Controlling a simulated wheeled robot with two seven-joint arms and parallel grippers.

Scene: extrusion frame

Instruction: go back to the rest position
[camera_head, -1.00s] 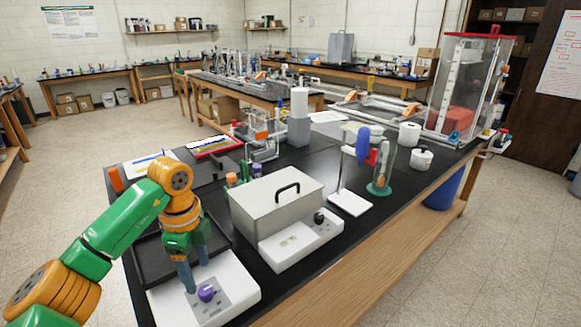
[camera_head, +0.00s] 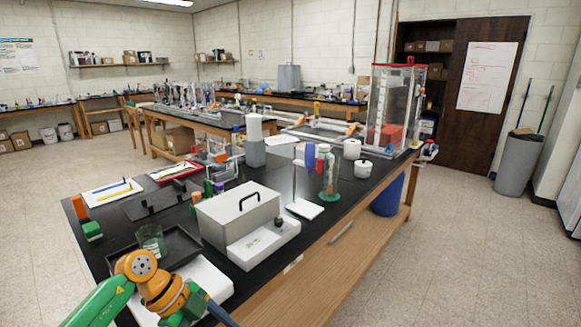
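My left gripper (camera_head: 212,312) comes in from the left at the bottom edge, over the front of the black bench (camera_head: 330,220). One blue-grey finger shows, pointing down and right. The rest of the gripper is cut off or turned away, so its opening and anything in it cannot be seen. It is in front of a white flat device (camera_head: 207,278), which my arm partly covers. My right gripper is not in view.
A green-tinted beaker (camera_head: 150,238) stands in a dark tray (camera_head: 178,242) just behind my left arm. A metal lidded box (camera_head: 236,213) is right of the tray. A stand with a clear cylinder (camera_head: 330,182) is farther back. Floor to the right is open.

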